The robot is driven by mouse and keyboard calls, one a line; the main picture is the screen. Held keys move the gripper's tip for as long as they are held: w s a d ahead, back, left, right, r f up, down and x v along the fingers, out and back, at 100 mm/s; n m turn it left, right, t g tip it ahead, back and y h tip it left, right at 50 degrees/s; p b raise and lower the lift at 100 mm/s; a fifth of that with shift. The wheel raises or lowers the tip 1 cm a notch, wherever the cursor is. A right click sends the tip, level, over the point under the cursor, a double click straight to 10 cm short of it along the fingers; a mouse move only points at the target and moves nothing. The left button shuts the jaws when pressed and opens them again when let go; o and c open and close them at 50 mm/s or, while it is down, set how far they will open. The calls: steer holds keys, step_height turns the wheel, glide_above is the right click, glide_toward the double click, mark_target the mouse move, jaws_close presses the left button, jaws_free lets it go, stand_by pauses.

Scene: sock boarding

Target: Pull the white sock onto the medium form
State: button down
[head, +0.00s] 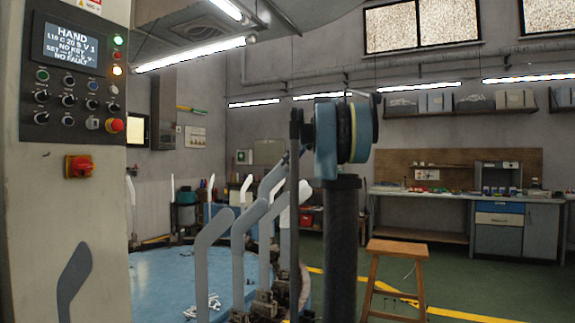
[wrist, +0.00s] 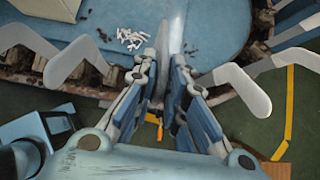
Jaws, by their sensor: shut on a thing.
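In the wrist view my gripper (wrist: 167,60) is at the centre, its blue fingers closed around a thin pale piece (wrist: 177,28) that looks like the white sock. The fingers hide much of it, and its edge against the form behind is unclear. In the head view my gripper (head: 280,172) is over the ring of forms, partly hidden behind the arm. Several grey, bent-topped forms (head: 206,262) stand upright along the table rim. More show in the wrist view at left (wrist: 72,60) and right (wrist: 244,88). I cannot tell which one is the medium form.
A control cabinet (head: 70,215) fills the left side. A wooden stool (head: 397,250) and a workbench (head: 450,194) stand at right, with open green floor around them.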

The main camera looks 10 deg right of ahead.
mark_target(288, 194)
steer(key=shift+f, duration=6.75)
steer(key=c, duration=1.5)
jaws_free()
steer(key=shift+c, duration=0.2)
steer(key=shift+r, duration=0.1)
steer(key=v, duration=1.1)
steer(key=shift+d+r, duration=0.2)
steer(key=shift+d, duration=0.15)
